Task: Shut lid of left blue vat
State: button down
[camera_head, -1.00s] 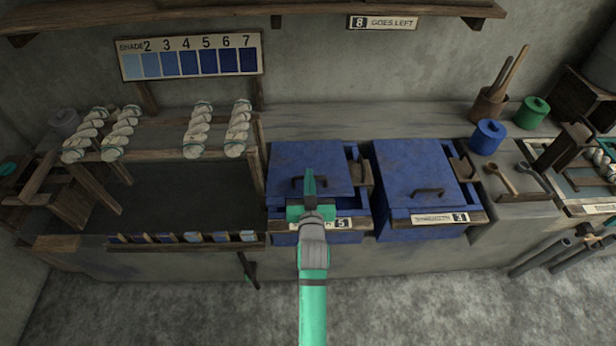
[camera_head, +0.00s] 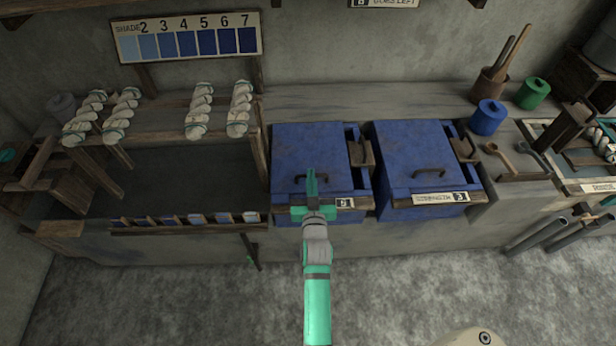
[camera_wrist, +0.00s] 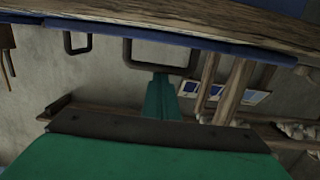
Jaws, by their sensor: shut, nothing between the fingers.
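The left blue vat (camera_head: 330,210) is set in the grey counter, with a number 5 tag on its front. Its blue lid (camera_head: 308,145) lies over most of the top, leaving a narrow gap along the right side; I cannot tell whether it is fully seated. My gripper (camera_head: 311,177) is shut and empty at the lid's dark handle, covering part of it. In the wrist view the closed green fingers (camera_wrist: 161,95) point at a dark loop handle (camera_wrist: 160,55) below a blue edge; I cannot tell whether they touch.
The right blue vat (camera_head: 430,207) stands close beside, its lid (camera_head: 412,150) on top. Small blue (camera_head: 488,117) and green (camera_head: 532,93) pots stand to the right. A rack with white skeins (camera_head: 200,110) is at the left. The floor (camera_head: 420,290) in front is clear.

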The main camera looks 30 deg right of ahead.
jog(key=shift+s+a+f+g, duration=0.1)
jog(key=shift+s+f+g, duration=0.05)
jog(key=shift+f, duration=0.35)
jog(key=shift+s+f+g, duration=0.1)
jog(key=shift+f+g, duration=0.05)
jog(key=shift+f, duration=0.3)
jog(key=r, duration=0.2)
jog(key=w+r, duration=0.1)
jog(key=r, duration=0.2)
jog(key=shift+d, duration=0.2)
jog(key=f+v, duration=0.1)
jog(key=v, duration=0.8)
jog(key=shift+s+a+f, duration=0.15)
jog(key=shift+s+f, duration=0.2)
jog(key=s+a+f+n+y, duration=0.2)
jog(key=s+a+f+y, duration=0.1)
jog(key=s+a, duration=1)
jog(key=s+a+r+n+y, duration=0.1)
jog(key=s+a+r+y, duration=0.1)
jog(key=s+a, duration=0.3)
jog(key=s+a+r+n+y, duration=0.2)
jog(key=s+a+r, duration=0.2)
jog(key=s, duration=0.6)
jog(key=shift+s+a, duration=0.2)
jog(key=shift+a, duration=0.7)
